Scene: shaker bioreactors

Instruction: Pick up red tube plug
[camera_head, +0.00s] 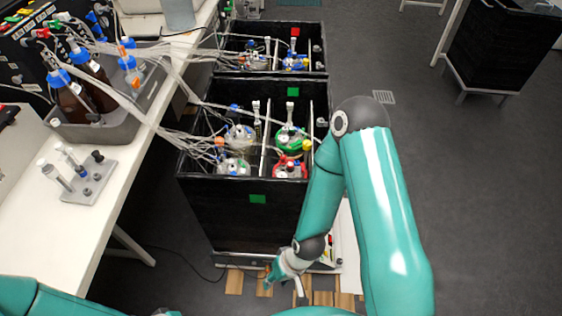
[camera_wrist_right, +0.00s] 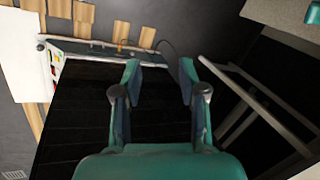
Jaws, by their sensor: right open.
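I cannot single out a red tube plug with certainty. In the head view a small red piece (camera_head: 42,33) shows among the tubes at the upper left. A red-topped vessel (camera_head: 290,168) sits in the near black box (camera_head: 245,205). My right gripper (camera_head: 283,284) is low in front of that box, above the floor, and away from both red items. In the right wrist view its two fingers (camera_wrist_right: 160,75) are apart with nothing between them. My left gripper is out of view; only part of my left arm shows at the lower left.
A white bench (camera_head: 50,225) on the left holds a grey rack (camera_head: 88,182) with several plugs and a grey tray (camera_head: 120,132) with bottles. Many tubes run from there to the black boxes. Wooden pieces (camera_head: 234,282) lie on the floor.

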